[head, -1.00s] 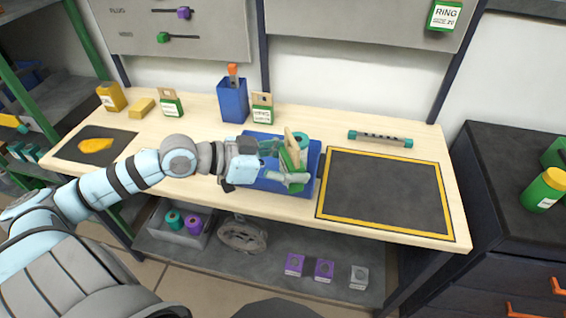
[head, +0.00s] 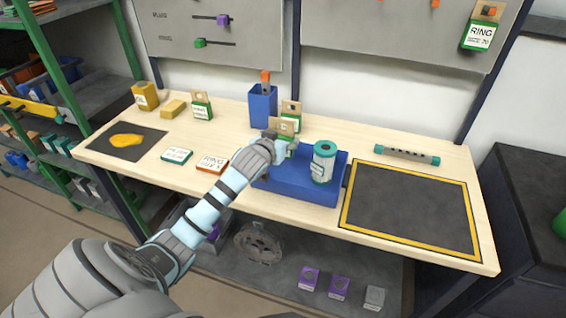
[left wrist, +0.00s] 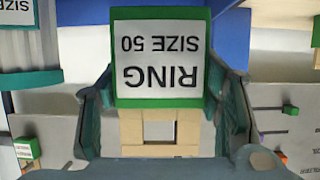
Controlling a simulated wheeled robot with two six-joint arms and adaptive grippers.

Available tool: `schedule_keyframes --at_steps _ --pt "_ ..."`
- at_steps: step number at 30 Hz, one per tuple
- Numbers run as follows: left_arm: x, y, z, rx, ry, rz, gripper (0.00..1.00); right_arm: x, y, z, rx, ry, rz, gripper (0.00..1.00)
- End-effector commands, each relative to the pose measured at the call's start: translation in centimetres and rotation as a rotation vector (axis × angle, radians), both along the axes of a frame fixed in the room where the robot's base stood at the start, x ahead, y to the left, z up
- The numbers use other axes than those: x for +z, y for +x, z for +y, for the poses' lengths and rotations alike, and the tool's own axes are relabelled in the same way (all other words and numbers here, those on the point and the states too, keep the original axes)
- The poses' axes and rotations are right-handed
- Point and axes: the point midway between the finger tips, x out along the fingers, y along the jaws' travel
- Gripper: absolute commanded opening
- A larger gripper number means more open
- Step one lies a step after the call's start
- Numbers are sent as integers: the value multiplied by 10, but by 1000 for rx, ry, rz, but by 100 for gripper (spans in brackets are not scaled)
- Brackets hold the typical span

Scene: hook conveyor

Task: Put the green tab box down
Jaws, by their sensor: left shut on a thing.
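The green tab box (head: 283,128) has a tan tab with a square hole. In the left wrist view its white label (left wrist: 160,50) reads "RING SIZE 50", upside down in the picture. My left gripper (left wrist: 163,108) is shut on it, with one finger on each side. In the head view my left gripper (head: 286,143) is over the back left of the blue tray (head: 297,188). The gripper partly hides the box, and I cannot tell if the box touches anything below. My right gripper is not in view.
A teal-capped cylinder (head: 324,163) stands in the tray. Another green tab box (head: 291,112) stands behind, beside a blue bin (head: 263,106). Two label cards, teal (head: 177,155) and orange (head: 212,163), lie to the left. The yellow-edged dark mat (head: 412,205) is empty.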

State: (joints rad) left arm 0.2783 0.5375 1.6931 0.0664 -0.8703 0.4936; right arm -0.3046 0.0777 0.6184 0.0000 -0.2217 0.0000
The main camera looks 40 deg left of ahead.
Motion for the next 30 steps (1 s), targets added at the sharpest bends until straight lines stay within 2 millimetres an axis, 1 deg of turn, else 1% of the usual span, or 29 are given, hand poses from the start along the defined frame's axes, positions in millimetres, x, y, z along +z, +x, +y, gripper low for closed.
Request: schedule_keyframes --at_steps 1,5,9,10,12,20,21,22,30 --pt "-14 0 0 -1 -1 2 31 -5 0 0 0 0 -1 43" --pt "-30 0 0 -1 0 -1 31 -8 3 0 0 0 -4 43" --pt "-60 0 0 -1 -2 1 31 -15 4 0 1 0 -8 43" --pt "-63 0 0 -1 0 0 31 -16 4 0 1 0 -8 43" --pt "-66 0 0 -2 0 -2 31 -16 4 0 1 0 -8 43" --pt "-67 0 0 -2 1 -2 31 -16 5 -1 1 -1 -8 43" --pt "-66 0 0 -2 1 -2 66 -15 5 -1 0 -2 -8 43" --pt "-66 0 0 -2 1 -2 68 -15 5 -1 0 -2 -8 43" --pt "-66 0 0 -2 1 -2 68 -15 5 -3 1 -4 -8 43"
